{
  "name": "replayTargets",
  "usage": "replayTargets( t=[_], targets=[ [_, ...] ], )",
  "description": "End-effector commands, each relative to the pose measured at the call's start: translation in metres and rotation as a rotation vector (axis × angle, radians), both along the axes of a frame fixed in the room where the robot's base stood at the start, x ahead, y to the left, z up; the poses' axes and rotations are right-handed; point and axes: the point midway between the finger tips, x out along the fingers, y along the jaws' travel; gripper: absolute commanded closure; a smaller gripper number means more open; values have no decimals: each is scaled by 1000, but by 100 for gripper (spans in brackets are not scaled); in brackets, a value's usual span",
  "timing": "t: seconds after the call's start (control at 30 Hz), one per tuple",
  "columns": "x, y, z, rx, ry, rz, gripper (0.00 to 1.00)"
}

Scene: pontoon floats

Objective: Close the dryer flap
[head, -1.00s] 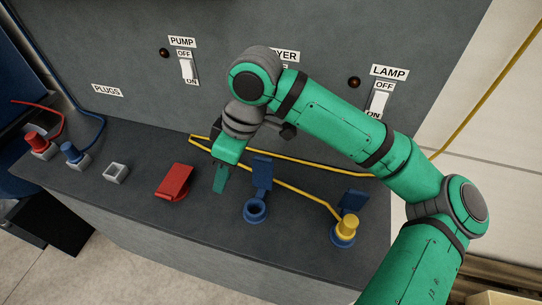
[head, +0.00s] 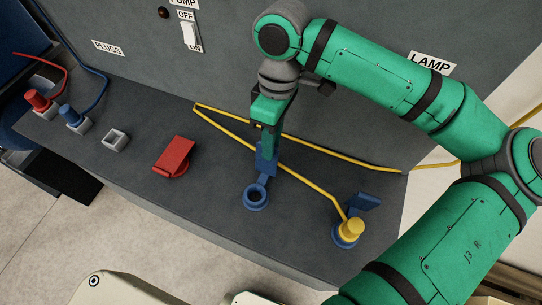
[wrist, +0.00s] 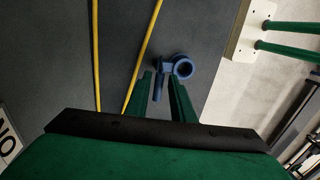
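The dryer socket (head: 256,204) is a blue ring on the grey bench top, with its blue flap (head: 265,168) standing open behind it. In the wrist view the socket ring (wrist: 181,57) lies just beyond my fingertips. There the flap (wrist: 158,97) shows as a narrow blue piece between the fingers. My gripper (head: 268,146) points down at the flap and covers its upper part in the head view. In the wrist view my gripper (wrist: 161,82) has its two green fingers apart, one on each side of the flap. I cannot tell whether either finger touches it.
A yellow cable (head: 310,157) runs behind the flap to a yellow plug (head: 351,229) in the right socket, whose blue flap (head: 364,201) is raised. A red flap (head: 175,154) sits to the left. The wall panel carries a switch (head: 189,36).

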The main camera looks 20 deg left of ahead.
Motion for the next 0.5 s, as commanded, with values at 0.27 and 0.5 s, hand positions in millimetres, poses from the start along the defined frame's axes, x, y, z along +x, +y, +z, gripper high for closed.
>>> replayTargets(
  t=[0.27, 0.5],
  targets=[
    [-8, -1, -44, 2, 2, -2, 78],
    [-10, -1, -61, 1, 1, -4, 78]
  ],
)
